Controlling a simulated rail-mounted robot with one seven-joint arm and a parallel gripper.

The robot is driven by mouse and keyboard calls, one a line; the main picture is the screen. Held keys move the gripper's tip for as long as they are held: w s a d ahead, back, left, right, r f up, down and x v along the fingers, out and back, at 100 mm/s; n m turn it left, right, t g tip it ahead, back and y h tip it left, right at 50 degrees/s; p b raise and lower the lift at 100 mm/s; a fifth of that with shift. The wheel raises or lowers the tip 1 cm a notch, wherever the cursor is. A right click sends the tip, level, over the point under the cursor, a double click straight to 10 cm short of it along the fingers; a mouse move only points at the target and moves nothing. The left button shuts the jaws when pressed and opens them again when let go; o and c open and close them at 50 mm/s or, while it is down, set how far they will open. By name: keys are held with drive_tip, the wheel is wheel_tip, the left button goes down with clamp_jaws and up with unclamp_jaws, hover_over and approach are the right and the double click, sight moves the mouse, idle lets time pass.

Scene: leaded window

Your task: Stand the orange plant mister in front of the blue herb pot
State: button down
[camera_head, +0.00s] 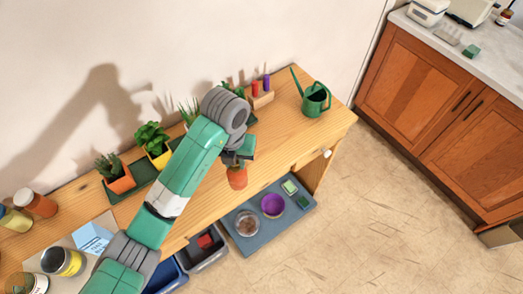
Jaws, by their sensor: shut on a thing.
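My gripper (238,163) is over the front part of the wooden bench, near its middle. It is shut on an orange thing (237,179), which I take to be the orange plant mister. My gripper covers its top, and I cannot tell whether its base touches the bench. No blue herb pot shows. Behind my arm, a spiky plant (189,110) and another plant (231,92) show only their leaves, and their pots are hidden. An orange pot (121,182) and a yellow pot (160,157) with plants stand on the left.
Jars (41,204) stand at the left. A lower grey tray (247,241) holds bowls. The bench top (290,135) right of my gripper is clear.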

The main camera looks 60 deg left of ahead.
drive_tip(key=shift+w+a+f+b, duration=0.2)
drive_tip(key=shift+w+a+b, duration=0.15)
drive_tip(key=shift+b, duration=0.1)
drive_tip(key=w+a+f+b, duration=0.2)
drive_tip(key=w+a, duration=0.2)
drive_tip(key=w, duration=0.2)
drive_tip(key=w+a+f+b, duration=0.2)
drive_tip(key=w+a+b, duration=0.1)
drive_tip(key=w+a, duration=0.2)
drive_tip(key=shift+w+a+f+b, duration=0.2)
drive_tip(key=shift+w+f+b, duration=0.1)
drive_tip(key=shift+w+f, duration=0.1)
drive_tip(key=c, duration=1.2)
unclamp_jaws()
drive_tip(key=shift+o, duration=0.2)
wheel_tip(320, 180, up, 12)
drive_tip(key=p, duration=0.2)
drive_tip(key=shift+r, duration=0.1)
drive_tip(key=shift+w, duration=0.1)
